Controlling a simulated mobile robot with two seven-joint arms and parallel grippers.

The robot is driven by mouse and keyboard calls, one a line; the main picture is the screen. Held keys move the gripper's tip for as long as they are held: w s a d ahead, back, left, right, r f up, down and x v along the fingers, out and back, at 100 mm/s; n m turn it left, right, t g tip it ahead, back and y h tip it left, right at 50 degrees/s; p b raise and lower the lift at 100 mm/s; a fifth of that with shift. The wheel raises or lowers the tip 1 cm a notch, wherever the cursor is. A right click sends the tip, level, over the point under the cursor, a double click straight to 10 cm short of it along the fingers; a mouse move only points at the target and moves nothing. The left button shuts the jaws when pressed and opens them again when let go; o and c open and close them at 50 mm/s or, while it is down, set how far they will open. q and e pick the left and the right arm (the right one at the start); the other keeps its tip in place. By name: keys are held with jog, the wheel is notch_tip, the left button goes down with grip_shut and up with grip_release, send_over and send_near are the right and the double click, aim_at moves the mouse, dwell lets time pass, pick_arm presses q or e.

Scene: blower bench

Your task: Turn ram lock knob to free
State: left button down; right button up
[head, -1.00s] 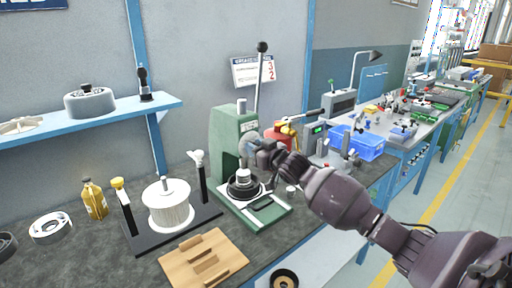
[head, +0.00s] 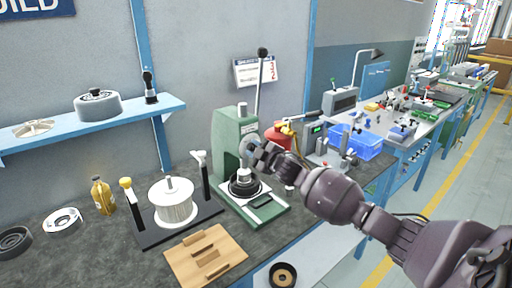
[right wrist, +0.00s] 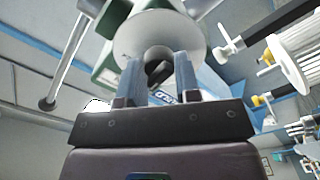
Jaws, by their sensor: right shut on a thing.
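The green press (head: 226,150) stands on the bench with its long lever raised and leaning slightly right. My right gripper (head: 256,149) reaches in from the right at the press's head, above the black round fixture (head: 244,187). In the right wrist view the gripper (right wrist: 158,75) has its two fingers on either side of a dark piece, the ram lock knob (right wrist: 158,69), in front of a pale round disc (right wrist: 150,32). It is shut on the knob. In the head view the fingers and forearm mostly hide the knob, and its turn angle cannot be told. My left gripper is not in view.
A white spool (head: 173,205) on a black stand, a wooden block (head: 204,257) and a yellow bottle (head: 103,196) are left of the press. A red item (head: 279,138) and a blue bin (head: 358,143) are to the right. Bare bench shows at front left.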

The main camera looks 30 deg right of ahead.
jog(key=n, duration=0.3)
jog(key=shift+n+p, duration=0.4)
jog(key=shift+n, duration=0.7)
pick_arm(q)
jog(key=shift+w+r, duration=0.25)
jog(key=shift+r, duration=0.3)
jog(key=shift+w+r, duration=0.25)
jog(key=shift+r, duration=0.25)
pick_arm(e)
jog(key=shift+f+n, duration=0.1)
jog(key=shift+n, duration=0.9)
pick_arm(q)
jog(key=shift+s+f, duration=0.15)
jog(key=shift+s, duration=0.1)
pick_arm(e)
jog(key=o, duration=0.8)
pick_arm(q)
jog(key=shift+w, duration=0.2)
pick_arm(e)
jog(key=shift+o, duration=0.6)
